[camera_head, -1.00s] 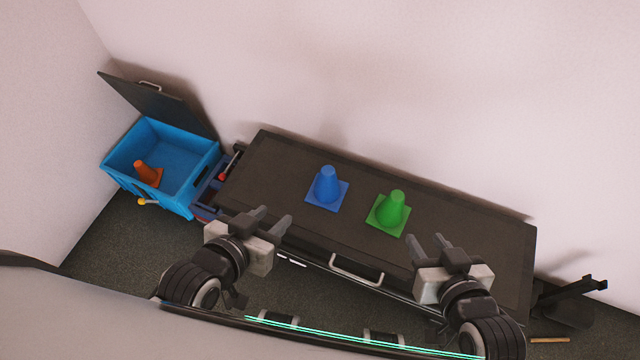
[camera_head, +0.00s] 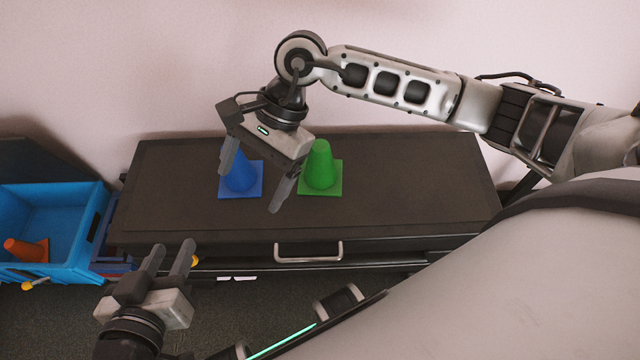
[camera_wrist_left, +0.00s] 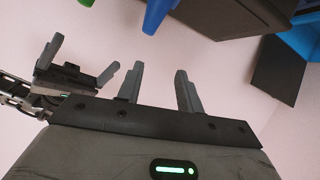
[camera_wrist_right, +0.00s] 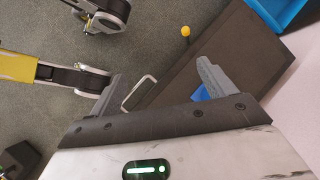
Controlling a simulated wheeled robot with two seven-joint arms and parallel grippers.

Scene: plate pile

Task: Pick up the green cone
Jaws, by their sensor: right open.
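The green cone (camera_head: 320,168) stands upright on the dark cabinet top (camera_head: 400,190) in the head view. The blue cone (camera_head: 240,176) stands to its left, partly behind my right gripper (camera_head: 250,180). My right gripper is open, empty and above the cabinet, its fingers spread in front of the blue cone and left of the green cone. In the right wrist view a bit of blue (camera_wrist_right: 201,94) shows behind one finger. My left gripper (camera_head: 172,258) is open and empty in front of the cabinet's left part. The left wrist view shows part of the green cone (camera_wrist_left: 87,2) at the top edge.
A blue bin (camera_head: 60,212) with an orange cone (camera_head: 27,249) inside stands left of the cabinet. A metal handle (camera_head: 308,252) sticks out of the cabinet front. The cabinet top right of the green cone is clear.

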